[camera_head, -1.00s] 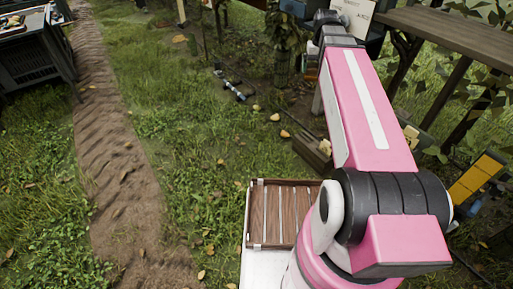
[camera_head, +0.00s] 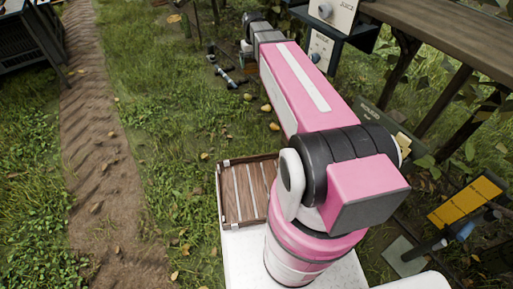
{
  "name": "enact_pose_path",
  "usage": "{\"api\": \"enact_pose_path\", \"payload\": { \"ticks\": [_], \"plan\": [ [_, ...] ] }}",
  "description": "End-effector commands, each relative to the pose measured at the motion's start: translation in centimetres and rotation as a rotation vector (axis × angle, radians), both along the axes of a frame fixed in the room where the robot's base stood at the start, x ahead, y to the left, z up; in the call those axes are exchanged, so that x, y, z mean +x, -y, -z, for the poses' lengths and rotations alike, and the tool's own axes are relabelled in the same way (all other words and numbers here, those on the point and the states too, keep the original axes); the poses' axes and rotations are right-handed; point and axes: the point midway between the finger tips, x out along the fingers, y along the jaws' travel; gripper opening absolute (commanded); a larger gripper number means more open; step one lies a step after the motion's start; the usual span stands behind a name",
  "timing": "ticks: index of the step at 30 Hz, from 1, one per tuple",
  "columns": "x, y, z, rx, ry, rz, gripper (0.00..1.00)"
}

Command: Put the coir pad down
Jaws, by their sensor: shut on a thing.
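I cannot make out the coir pad anywhere in the head view. My pink arm reaches from the white deck up toward the top middle of the picture. Its grey and black wrist end is at the upper middle, over the grass. My gripper is not visible there, so its fingers and anything in them cannot be seen.
A shallow slatted wooden crate (camera_head: 232,193) sits at the white deck's edge, partly behind my arm. A dark bench (camera_head: 450,40) and a box with a dial (camera_head: 335,12) stand upper right. A yellow panel (camera_head: 465,202) is at right. Grass and a dirt path (camera_head: 95,160) lie open at left.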

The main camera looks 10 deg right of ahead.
Motion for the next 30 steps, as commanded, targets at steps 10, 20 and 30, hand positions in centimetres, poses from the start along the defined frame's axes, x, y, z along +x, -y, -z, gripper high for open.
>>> {"api": "enact_pose_path", "payload": {
  "ticks": [10,20,30],
  "plan": [
    [3.4,-1.8,9.5,0.000,-0.002,-0.059,0.63],
    [5.1,-3.5,19.0,0.000,-0.003,-0.115,0.63],
    [5.6,-5.1,29.4,0.000,-0.002,-0.172,0.63]
  ]
}}
